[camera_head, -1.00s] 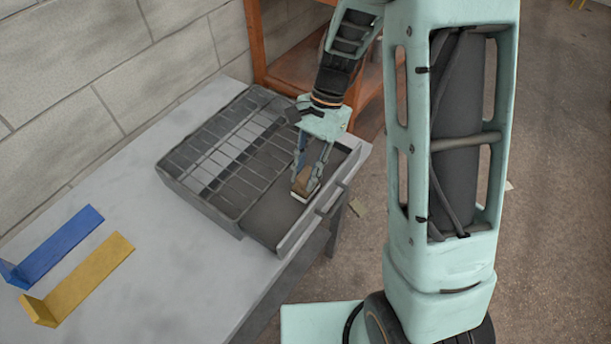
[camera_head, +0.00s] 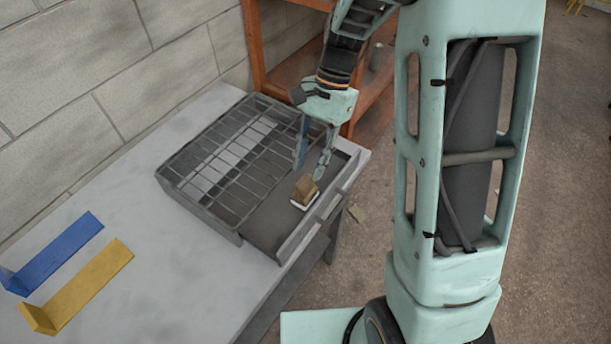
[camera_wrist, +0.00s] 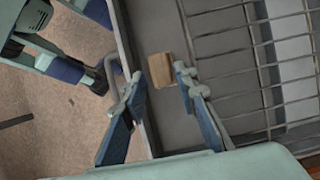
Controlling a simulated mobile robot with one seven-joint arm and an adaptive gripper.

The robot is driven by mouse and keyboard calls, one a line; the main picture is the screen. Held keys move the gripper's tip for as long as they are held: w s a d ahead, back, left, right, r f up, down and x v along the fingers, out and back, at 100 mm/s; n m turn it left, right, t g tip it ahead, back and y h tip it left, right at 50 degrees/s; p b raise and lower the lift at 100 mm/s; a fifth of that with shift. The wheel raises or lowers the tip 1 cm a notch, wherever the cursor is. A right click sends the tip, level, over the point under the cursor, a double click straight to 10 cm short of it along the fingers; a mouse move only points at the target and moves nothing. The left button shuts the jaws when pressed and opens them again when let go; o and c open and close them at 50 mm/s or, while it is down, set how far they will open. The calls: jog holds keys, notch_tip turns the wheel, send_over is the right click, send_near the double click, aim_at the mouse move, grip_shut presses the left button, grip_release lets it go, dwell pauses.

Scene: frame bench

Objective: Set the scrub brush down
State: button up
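The scrub brush (camera_head: 305,190) has a brown wooden block on a pale base. It rests on the flat grey floor of the pulled-out drawer (camera_head: 268,217), near the drawer's front wall. In the wrist view the brush (camera_wrist: 161,70) lies beyond my fingertips, with its brown top showing. My gripper (camera_head: 312,172) is above and just behind the brush, apart from it. Its fingers are spread with nothing between them, and the wrist view shows the same open gap (camera_wrist: 163,75).
The drawer extends from a grey wire-topped rack (camera_head: 205,165) on the pale table (camera_head: 130,200). A blue bracket (camera_head: 55,252) and a yellow bracket (camera_head: 85,285) lie at the left. An orange shelf (camera_head: 375,85) stands behind. The table's middle is clear.

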jog(key=v, duration=0.7)
